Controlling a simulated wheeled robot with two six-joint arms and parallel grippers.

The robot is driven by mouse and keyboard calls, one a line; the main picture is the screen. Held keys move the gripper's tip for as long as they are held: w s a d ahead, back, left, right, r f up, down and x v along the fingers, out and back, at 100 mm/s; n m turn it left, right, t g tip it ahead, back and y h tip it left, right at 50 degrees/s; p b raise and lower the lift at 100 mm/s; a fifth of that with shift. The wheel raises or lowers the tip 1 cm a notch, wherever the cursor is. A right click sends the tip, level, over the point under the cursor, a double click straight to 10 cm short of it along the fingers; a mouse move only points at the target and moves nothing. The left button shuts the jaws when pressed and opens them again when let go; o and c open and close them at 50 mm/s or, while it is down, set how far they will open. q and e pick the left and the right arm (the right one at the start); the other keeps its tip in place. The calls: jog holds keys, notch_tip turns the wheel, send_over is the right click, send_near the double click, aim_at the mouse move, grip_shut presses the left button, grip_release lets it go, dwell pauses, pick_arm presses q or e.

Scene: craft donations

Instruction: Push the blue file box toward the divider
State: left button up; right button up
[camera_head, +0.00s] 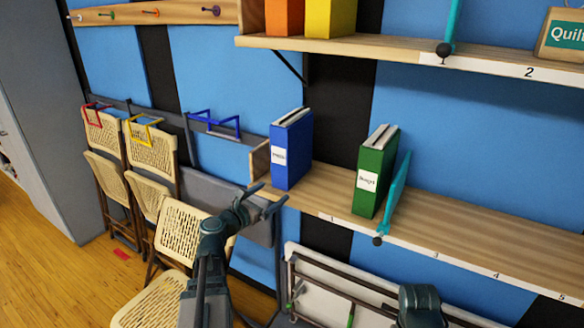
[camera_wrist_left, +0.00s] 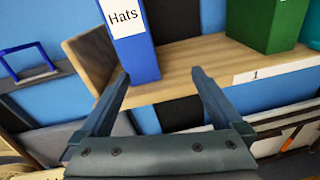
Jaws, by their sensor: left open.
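The blue file box (camera_head: 290,155) stands upright at the left end of the lower shelf, with a white label on its spine. In the left wrist view the label on the blue box (camera_wrist_left: 139,58) reads "Hats". A green file box (camera_head: 373,172) stands apart to its right, with the teal divider (camera_head: 397,190) just right of that. My left gripper (camera_head: 269,194) is open and empty, in front of and just below the blue box's lower left. In the wrist view its fingers (camera_wrist_left: 160,74) point toward the box's base; contact cannot be told. My right gripper's fingers do not show.
The lower shelf (camera_head: 333,188) is bare between the two boxes and right of the divider. Its raised left end (camera_head: 259,160) is beside the blue box. An upper shelf (camera_head: 385,51) hangs above. Folding chairs (camera_head: 150,150) hang at left; a folded frame (camera_head: 340,290) stands below.

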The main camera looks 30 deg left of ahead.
aim_at(279, 172)
pick_arm(q)
jog(key=w+n, duration=0.1)
jog(key=w, duration=0.3)
jog(key=w+a+y, duration=0.1)
jog(key=w, duration=0.4)
jog(key=w+a+r+n, duration=0.1)
jog(key=w, duration=0.3)
jog(key=shift+w+a+r+n+t, duration=0.1)
jog(key=shift+w+a+n+t, duration=0.1)
jog(key=shift+w+n+t, duration=0.15)
jog(key=shift+s, duration=0.1)
